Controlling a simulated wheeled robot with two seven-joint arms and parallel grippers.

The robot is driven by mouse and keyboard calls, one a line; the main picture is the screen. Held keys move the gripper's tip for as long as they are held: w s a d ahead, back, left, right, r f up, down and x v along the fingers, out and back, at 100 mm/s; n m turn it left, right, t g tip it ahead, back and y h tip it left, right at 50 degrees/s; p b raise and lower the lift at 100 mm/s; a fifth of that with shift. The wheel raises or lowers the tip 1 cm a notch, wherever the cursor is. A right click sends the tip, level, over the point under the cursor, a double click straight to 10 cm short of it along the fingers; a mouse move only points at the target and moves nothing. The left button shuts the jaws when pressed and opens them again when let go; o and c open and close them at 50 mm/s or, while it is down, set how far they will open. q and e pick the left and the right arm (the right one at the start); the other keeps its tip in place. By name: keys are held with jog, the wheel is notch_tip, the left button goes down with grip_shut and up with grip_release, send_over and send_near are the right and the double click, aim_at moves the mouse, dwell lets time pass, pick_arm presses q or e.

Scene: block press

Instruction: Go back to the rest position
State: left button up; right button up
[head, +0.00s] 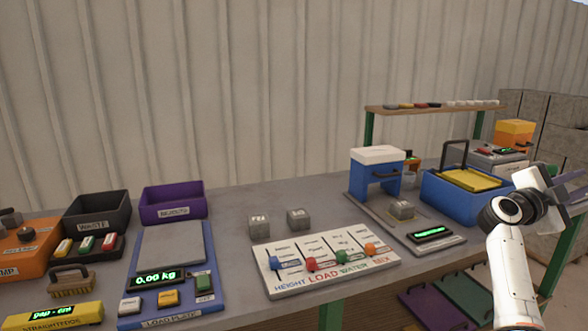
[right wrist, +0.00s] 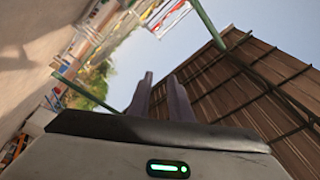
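My right arm comes in at the right edge of the head view, and its gripper (head: 566,187) is raised beside the right end of the workbench, clear of the blue bin. In the right wrist view the two dark fingers of this gripper (right wrist: 160,76) stand apart with sky and empty space between them, so it is open and holds nothing. My left arm and left gripper are not in the head view.
A shelf (head: 425,109) stands behind. Black and purple (head: 172,205) trays sit left.

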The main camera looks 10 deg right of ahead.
jog(key=s+d+r+m+g+h, duration=0.25)
jog(key=s+d+r+g, duration=0.25)
jog(key=s+d+r, duration=0.5)
jog(key=w+a+f+n+t+y, duration=0.4)
jog(key=w+a+n+t, duration=0.3)
jog(key=a+n+t, duration=0.4)
jog(key=w+a+f+n+t+y, duration=0.35)
jog(key=w+a+n+t, duration=0.45)
jog(key=n+t, duration=0.45)
jog(key=a+f+n+y, duration=1)
jog(key=a+f+y, duration=0.55)
jog(key=f, duration=0.55)
jog(key=s+a+f+n+g+y, duration=0.1)
jog(key=s+a+f+g, duration=0.2)
jog(key=s+a+f, duration=0.5)
jog(key=s+a+f+n+g+y, duration=0.1)
jog(key=s+a+f+g, duration=0.25)
jog(key=f, duration=0.85)
jog(key=s+a+f+n+g+h, duration=0.1)
jog(key=s+a+f+g, duration=0.15)
jog(key=s+f, duration=0.5)
jog(key=s+a+f+g, duration=0.2)
jog(key=s+f+g, duration=0.25)
jog(key=s, duration=0.65)
jog(key=a+m+t, duration=0.1)
jog(key=a+m, duration=0.3)
jog(key=a, duration=0.8)
jog(key=shift+w+a+m+t+y, duration=0.35)
jog(key=shift+w+a+m+t, duration=0.05)
